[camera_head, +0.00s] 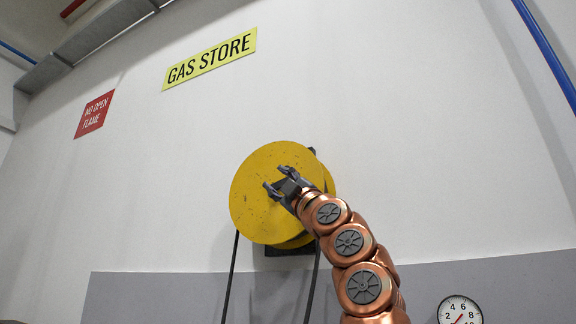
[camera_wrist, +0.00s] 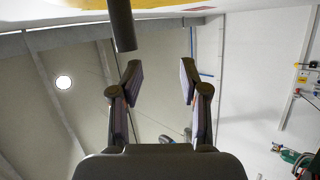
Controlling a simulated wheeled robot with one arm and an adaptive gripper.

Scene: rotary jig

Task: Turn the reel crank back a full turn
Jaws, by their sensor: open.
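The yellow reel (camera_head: 256,212) is mounted on the wall in the middle of the head view, and its edge shows at the top of the wrist view (camera_wrist: 92,4). A dark round bar, which looks like the crank handle (camera_wrist: 122,25), hangs down from the top in the wrist view. My gripper (camera_head: 274,178) is in front of the reel face in the head view. In the wrist view my gripper (camera_wrist: 160,67) is open with nothing between its fingers. The bar's end is just beyond the left fingertip, outside the gap's centre. Contact cannot be told. The crank arm is not clearly visible.
Dark hoses (camera_head: 230,275) hang below the reel. A round gauge (camera_head: 460,312) is at the lower right. A yellow sign (camera_head: 210,60) and a red sign (camera_head: 94,115) are on the wall. The wall around the reel is mostly clear.

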